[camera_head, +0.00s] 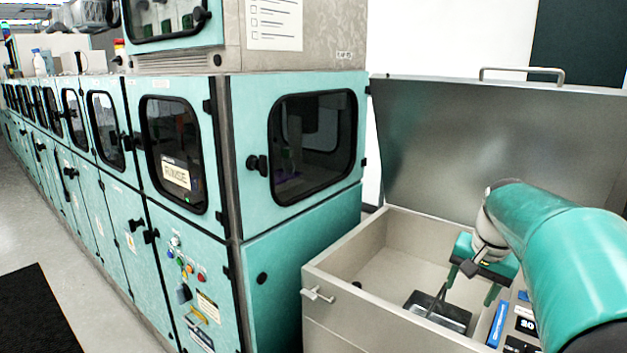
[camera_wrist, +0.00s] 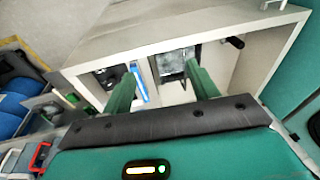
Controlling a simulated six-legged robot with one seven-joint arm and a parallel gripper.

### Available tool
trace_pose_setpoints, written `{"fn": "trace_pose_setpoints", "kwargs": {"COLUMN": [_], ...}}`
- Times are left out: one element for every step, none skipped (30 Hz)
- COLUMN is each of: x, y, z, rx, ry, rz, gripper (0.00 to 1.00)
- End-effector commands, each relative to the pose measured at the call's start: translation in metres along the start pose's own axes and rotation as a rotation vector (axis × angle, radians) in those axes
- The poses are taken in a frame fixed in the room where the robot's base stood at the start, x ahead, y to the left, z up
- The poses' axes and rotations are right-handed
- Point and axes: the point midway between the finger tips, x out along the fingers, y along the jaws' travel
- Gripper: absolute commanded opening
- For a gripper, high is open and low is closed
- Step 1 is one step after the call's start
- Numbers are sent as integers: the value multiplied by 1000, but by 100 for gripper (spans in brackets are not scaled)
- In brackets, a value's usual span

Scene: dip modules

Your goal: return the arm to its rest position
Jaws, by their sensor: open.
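My teal arm (camera_head: 565,255) reaches in from the right in the head view. My gripper (camera_head: 472,284) points down over the front right part of an open, light grey bin (camera_head: 345,245). In the wrist view the two green fingers of my gripper (camera_wrist: 160,72) stand well apart, with nothing held between them. A dark rectangular tray or recess (camera_head: 440,312) with a shiny inside lies below the gripper. A thin dark rod by the gripper slants down toward it; I cannot tell what it belongs to. It also shows beyond the fingers in the wrist view (camera_wrist: 178,62).
The bin's metal lid (camera_head: 470,140) stands raised behind the arm. A blue item (camera_head: 497,325) and a display panel (camera_head: 525,325) sit beside the gripper. A teal machine (camera_head: 290,190) with dark windows stands left, with a row of cabinets beyond. Floor (camera_head: 90,260) is open at left.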

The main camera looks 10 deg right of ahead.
Motion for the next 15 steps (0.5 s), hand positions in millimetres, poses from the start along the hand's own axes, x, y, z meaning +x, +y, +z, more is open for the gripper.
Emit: {"fn": "trace_pose_setpoints", "kwargs": {"x": [-8, -11, -15, -18, -20, -22, -24, -25, -26, -27, -27, -26, -26, -25, -23], "y": [-14, -21, -30, -35, -40, -47, -51, -54, -58, -61, -63, -65, -66, -66, -67], "z": [23, 35, 52, 64, 77, 94, 107, 120, 137, 150, 162, 179, 192, 204, 219], "rx": [-60, -94, -139, -172, -206, -252, -286, -321, -367, -401, -435, -481, -515, -549, -594], "ry": [15, 25, 36, 45, 54, 66, 76, 86, 100, 111, 121, 135, 147, 158, 175], "rz": [-17, -25, -35, -43, -51, -60, -67, -73, -80, -87, -92, -100, -105, -109, -115], "gripper": [59, 59, 59, 59, 59, 59, 59, 59, 59, 59, 59, 59, 59, 59, 59]}}
